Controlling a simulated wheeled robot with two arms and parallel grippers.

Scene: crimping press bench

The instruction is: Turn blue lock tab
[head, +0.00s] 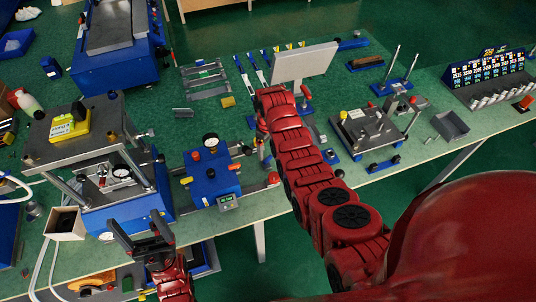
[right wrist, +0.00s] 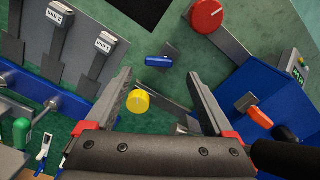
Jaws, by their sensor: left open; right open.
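A small blue tab-shaped piece (right wrist: 159,58) shows in the right wrist view on the green surface, just beyond my right gripper (right wrist: 160,76). That gripper is open, with one finger on each side of the view and nothing between the fingertips. A round yellow knob (right wrist: 138,101) shows between the fingers, nearer the palm. In the head view my right arm hides the right gripper, and I cannot pick out the blue piece there. My left gripper (head: 143,243) is open and empty at the lower left, in front of the bench edge.
In the right wrist view a red round knob (right wrist: 207,15) lies beyond the fingers, with grey labelled levers (right wrist: 62,40) at left and a blue block (right wrist: 245,80) at right. In the head view a blue gauge box (head: 212,178) and a press (head: 75,135) stand near my left gripper.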

